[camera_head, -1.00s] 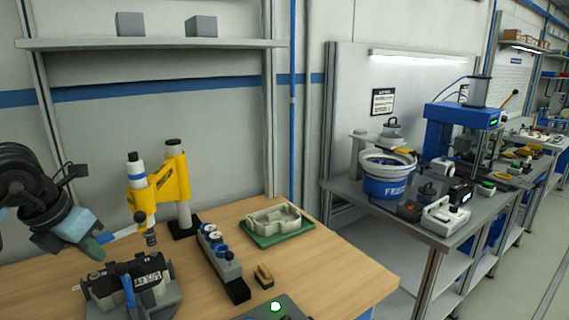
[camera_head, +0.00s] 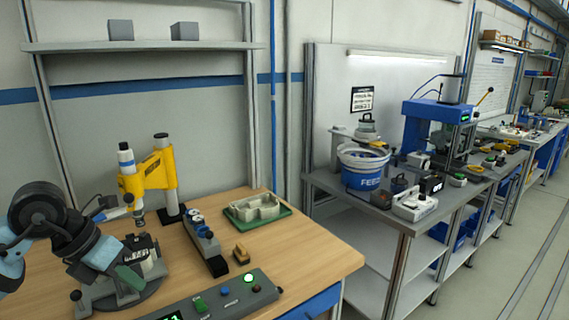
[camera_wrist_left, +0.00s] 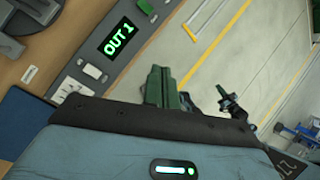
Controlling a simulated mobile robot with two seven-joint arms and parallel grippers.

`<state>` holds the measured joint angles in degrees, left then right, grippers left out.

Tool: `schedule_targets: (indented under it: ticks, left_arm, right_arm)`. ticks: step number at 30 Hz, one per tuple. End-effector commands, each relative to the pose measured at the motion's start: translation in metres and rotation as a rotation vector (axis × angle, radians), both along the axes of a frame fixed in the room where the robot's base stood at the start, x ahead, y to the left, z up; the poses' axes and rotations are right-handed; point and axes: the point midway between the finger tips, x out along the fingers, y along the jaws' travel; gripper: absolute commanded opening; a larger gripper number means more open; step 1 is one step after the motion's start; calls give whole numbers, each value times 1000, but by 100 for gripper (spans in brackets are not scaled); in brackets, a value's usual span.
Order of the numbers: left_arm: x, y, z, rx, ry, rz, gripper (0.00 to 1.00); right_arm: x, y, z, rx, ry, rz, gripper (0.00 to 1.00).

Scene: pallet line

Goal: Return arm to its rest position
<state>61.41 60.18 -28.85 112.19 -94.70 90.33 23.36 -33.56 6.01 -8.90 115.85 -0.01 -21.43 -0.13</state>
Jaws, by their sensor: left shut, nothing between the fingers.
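My left arm comes in from the left edge in the head view. Its gripper (camera_head: 130,278) has green fingertips and hangs over the near left of the wooden bench (camera_head: 308,248). It overlaps a dark fixture (camera_head: 146,250) on a grey round base in the picture; I cannot tell the gap between them. In the left wrist view the green fingers (camera_wrist_left: 163,86) are together and empty, with the floor behind them. My right gripper is not in view.
A control panel (camera_head: 215,300) with a lit green button lies at the bench's front; its "OUT 1" display (camera_wrist_left: 118,38) shows in the wrist view. A yellow press (camera_head: 150,176), a block with knobs (camera_head: 206,243) and a green tray (camera_head: 257,213) stand behind. A second bench (camera_head: 400,219) is at right.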

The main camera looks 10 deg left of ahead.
Motion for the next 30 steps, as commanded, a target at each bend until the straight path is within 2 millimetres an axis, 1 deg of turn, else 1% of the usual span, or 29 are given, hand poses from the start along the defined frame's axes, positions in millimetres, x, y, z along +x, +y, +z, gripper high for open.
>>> schedule_targets:
  ticks: [1,2,3,5,6,8,9,12,15,18,20,23,26,29,30]
  left_arm:
    - [-4,-19,-13,-73,24,-35,0]
    - [-6,-31,-19,-122,35,-55,0]
    - [-10,-47,-27,-191,52,-78,0]
    - [-17,-73,-37,-313,79,-109,0]
    - [-22,-91,-43,-402,100,-124,0]
    - [-31,-116,-50,-550,135,-133,0]
    - [-36,-132,-53,-652,158,-129,0]
    - [-47,-162,-58,-905,217,-84,0]
    - [-53,-181,-61,-1148,276,15,0]
    - [-53,-187,-68,-1373,335,165,0]
    - [-52,-186,-76,-1496,370,280,0]
    - [-50,-177,-98,-1674,428,509,0]
    - [-52,-163,-133,-1811,487,780,0]
    - [-63,-146,-179,-1900,547,1089,0]
    - [-71,-139,-200,-1918,569,1220,0]
  right_arm:
    - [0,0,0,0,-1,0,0]
    - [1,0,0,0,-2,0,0]
    - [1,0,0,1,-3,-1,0]
    - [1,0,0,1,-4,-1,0]
    - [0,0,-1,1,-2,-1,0]
    - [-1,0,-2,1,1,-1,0]
    - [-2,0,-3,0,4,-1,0]
    - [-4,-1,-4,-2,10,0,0]
    - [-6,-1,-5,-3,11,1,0]
    - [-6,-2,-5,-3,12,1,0]
    - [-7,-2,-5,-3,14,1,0]
    - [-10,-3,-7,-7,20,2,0]
    - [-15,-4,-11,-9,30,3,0]
    - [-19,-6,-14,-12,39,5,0]
    - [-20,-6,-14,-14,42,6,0]
